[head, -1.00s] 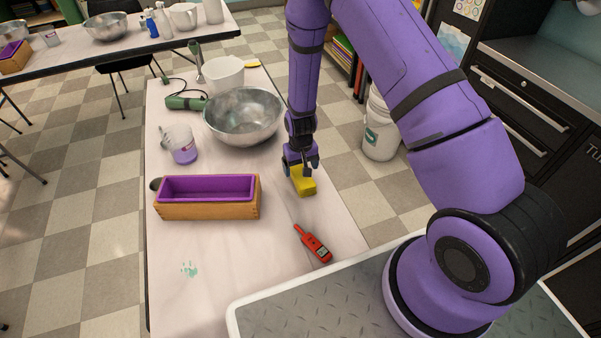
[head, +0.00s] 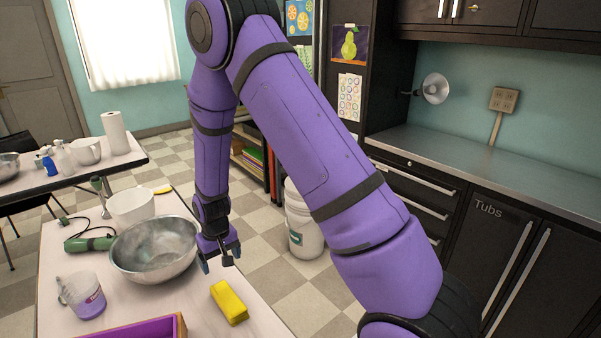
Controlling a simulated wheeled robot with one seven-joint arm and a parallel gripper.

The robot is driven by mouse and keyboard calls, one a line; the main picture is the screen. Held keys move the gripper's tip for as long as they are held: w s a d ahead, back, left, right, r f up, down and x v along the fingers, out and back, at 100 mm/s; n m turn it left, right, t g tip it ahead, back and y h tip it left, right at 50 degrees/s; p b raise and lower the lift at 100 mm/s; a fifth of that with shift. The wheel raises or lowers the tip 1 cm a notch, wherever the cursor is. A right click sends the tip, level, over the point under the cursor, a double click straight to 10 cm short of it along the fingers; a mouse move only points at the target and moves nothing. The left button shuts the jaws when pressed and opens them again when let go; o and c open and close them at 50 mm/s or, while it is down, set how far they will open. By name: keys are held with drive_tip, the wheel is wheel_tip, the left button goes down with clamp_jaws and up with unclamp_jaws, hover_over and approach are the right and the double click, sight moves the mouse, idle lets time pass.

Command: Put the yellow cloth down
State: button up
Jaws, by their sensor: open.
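The yellow cloth (head: 229,302), a folded block, lies on the white table (head: 262,322) near its right edge. My gripper (head: 219,264) points down with its jaws open and empty. In the picture it is above and slightly left of the cloth, apart from it, and right beside the metal bowl's rim.
The metal bowl (head: 155,250) stands left of my gripper. A measuring jug with purple liquid (head: 86,296), a purple-lined mould (head: 150,330), a white tub (head: 131,207) and a green stick blender (head: 90,243) are also on the table. A white bucket (head: 303,225) stands on the floor.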

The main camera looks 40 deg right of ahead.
drive_tip(key=s+d+r+t, duration=0.15)
drive_tip(key=s+r, duration=0.25)
drive_tip(key=r, duration=0.9)
drive_tip(key=s+d+r+t, duration=0.15)
drive_tip(key=s+r, duration=0.25)
drive_tip(key=r, duration=0.8)
drive_tip(key=s+d+r+t, duration=0.1)
drive_tip(key=s+r, duration=0.5)
drive_tip(key=s, duration=0.4)
drive_tip(key=s+d+r, duration=0.2)
drive_tip(key=s+r, duration=0.5)
drive_tip(key=s, duration=0.4)
drive_tip(key=shift+s+d+t, duration=0.3)
drive_tip(key=shift+t, duration=0.1)
